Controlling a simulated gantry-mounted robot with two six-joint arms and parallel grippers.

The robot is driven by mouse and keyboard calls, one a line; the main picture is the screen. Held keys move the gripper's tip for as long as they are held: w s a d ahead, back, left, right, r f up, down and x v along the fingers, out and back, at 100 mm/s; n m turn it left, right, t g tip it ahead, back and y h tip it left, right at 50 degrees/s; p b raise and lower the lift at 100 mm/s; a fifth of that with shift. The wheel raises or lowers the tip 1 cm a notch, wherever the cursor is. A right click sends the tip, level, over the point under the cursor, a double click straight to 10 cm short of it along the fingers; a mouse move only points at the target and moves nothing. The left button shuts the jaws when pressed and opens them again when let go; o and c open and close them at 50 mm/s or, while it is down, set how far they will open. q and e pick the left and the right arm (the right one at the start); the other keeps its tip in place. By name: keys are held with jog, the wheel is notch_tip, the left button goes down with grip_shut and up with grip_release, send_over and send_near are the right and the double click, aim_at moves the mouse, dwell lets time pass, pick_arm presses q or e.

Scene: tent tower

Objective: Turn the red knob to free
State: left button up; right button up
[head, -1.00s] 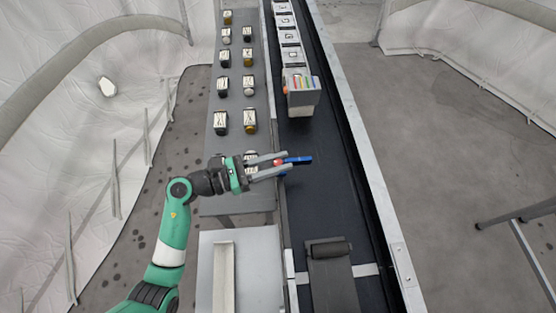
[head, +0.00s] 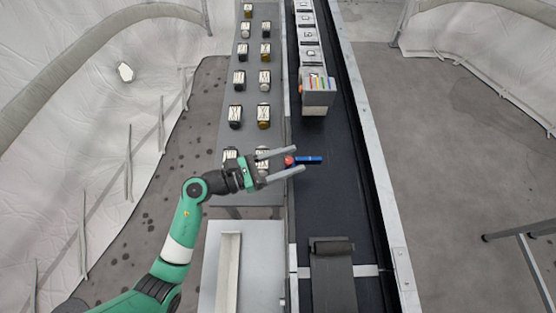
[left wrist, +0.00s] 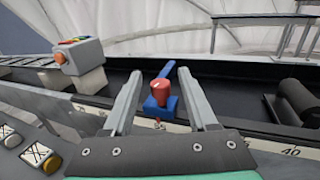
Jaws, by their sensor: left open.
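The red knob (head: 289,160) sits on a blue base with a blue bar (head: 310,160) pointing to the right over the dark belt. In the left wrist view the red knob (left wrist: 162,86) stands upright on its blue base (left wrist: 160,104), with the blue bar behind it. My left gripper (head: 301,160) is open, its fingers on either side of the knob in the head view. In the left wrist view the knob shows between the open fingers (left wrist: 153,84), with gaps to both. Contact is not visible. My right gripper is not in view.
A dark belt (head: 335,200) with pale side rails runs lengthwise. A grey box with coloured strips (head: 318,97) stands farther up it. A dark roller (head: 331,247) lies nearer. A grey table (head: 248,140) at left holds several small jars.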

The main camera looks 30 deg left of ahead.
pick_arm(q)
jog(key=p+v, duration=0.1)
jog(key=v, duration=1)
jog(key=shift+s+a+p, duration=0.2)
jog(key=shift+s+p, duration=0.1)
jog(key=shift+p, duration=0.1)
